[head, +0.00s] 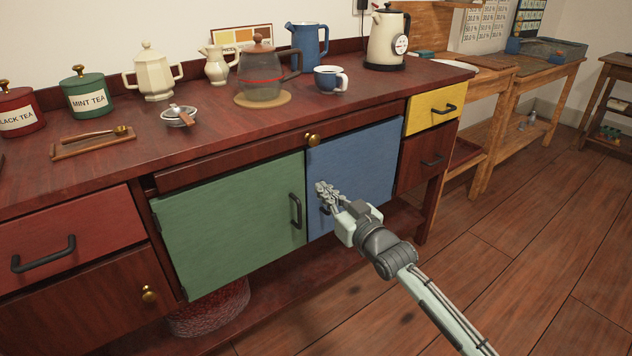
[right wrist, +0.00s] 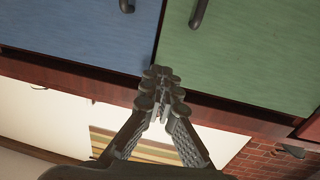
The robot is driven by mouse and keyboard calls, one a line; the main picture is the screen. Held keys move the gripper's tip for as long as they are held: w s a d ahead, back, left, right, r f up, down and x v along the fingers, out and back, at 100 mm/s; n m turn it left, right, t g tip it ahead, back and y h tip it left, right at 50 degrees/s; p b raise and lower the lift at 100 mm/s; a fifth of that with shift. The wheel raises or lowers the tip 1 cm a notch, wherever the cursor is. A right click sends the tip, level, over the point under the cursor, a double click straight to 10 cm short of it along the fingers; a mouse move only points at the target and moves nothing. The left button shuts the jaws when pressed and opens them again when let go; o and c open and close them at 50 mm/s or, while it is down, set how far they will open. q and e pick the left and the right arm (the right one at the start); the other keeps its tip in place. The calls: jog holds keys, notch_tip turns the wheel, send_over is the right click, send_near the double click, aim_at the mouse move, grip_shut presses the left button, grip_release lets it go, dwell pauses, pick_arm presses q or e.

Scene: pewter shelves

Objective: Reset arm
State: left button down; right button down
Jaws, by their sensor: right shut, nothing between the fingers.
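My right gripper (head: 322,190) is in front of the blue cabinet door (head: 357,150), near that door's left part. Its fingers are shut together with nothing between them. In the right wrist view the shut fingertips (right wrist: 161,76) point toward the seam between the blue door (right wrist: 75,30) and the green door (right wrist: 240,55). I cannot tell if the fingertips touch the door. My right arm reaches in from the lower right of the head view. The blue door's handle is mostly hidden behind the gripper. My left gripper is not in view.
The green door (head: 230,220) and yellow drawer (head: 432,108) look shut. Wooden floor (head: 520,235) at right is clear.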

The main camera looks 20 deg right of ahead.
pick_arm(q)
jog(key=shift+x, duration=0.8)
pick_arm(e)
jog(key=s+d+f+g+h, duration=0.2)
jog(key=s+f+g, duration=0.2)
jog(key=s+f, duration=0.5)
jog(key=s+d+f+g+h, duration=0.2)
jog(key=s+f+g, duration=0.3)
jog(key=s+f, duration=0.4)
jog(key=s+d+f+m+g+h, duration=0.1)
jog(key=s+f+g, duration=0.4)
jog(key=s+f, duration=0.5)
jog(key=s+d, duration=0.1)
jog(key=s, duration=0.7)
jog(key=shift+d+h, duration=0.4)
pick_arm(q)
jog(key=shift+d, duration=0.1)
